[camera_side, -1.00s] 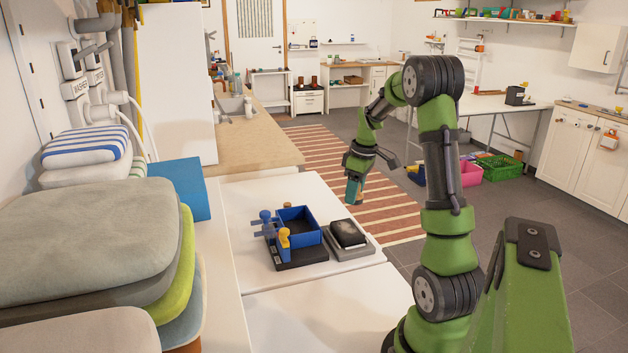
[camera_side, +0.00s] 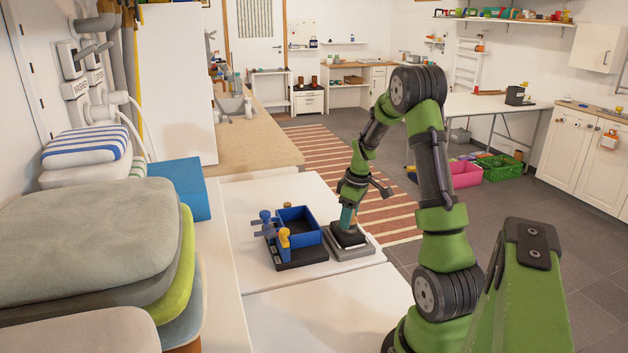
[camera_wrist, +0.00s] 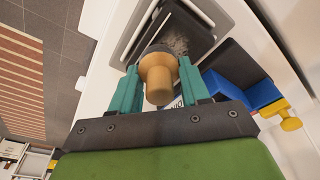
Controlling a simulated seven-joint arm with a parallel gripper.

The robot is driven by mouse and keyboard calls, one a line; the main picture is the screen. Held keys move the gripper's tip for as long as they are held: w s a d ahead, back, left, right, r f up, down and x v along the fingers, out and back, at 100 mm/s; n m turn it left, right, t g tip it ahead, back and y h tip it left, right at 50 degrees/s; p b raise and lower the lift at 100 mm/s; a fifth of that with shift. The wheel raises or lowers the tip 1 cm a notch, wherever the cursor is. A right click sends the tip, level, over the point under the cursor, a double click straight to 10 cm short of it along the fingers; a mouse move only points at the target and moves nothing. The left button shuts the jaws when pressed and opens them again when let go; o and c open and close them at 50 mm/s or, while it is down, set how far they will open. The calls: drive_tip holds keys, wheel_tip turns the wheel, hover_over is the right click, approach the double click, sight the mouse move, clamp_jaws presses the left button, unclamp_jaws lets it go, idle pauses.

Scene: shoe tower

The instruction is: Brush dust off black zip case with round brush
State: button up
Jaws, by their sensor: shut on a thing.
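The black zip case (camera_side: 345,239) lies on a grey tray (camera_side: 362,250) on the white table. In the wrist view the case (camera_wrist: 201,45) shows greyish dust on its dark top. My gripper (camera_side: 347,220) is right above the case. In the wrist view my gripper (camera_wrist: 158,82) has its teal fingers shut on the wooden handle of the round brush (camera_wrist: 157,78). The dark bristle end is over the case and appears to meet its top. The exact contact is hidden by the handle.
Left of the tray stands a blue open box (camera_side: 298,227) on a dark base, with a blue upright tool (camera_side: 266,222) and a yellow one (camera_side: 284,238) at its side. The white table (camera_side: 240,197) is clear around them. Stacked cushions (camera_side: 90,240) fill the left.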

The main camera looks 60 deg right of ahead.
drive_tip(key=shift+w+a+f, duration=0.15)
drive_tip(key=shift+w+a, duration=0.9)
drive_tip(key=s+d, duration=0.3)
drive_tip(key=shift+s+a, duration=0.25)
drive_tip(key=shift+a, duration=0.05)
drive_tip(key=shift+w+a, duration=1.3)
drive_tip(key=shift+a, duration=0.1)
drive_tip(key=shift+s+d, duration=1.1)
drive_tip(key=shift+d, duration=0.05)
drive_tip(key=shift+s+d+r, duration=0.1)
drive_tip(key=shift+r, duration=0.55)
drive_tip(key=shift+s+d+r, duration=0.1)
drive_tip(key=shift+r, duration=3.35)
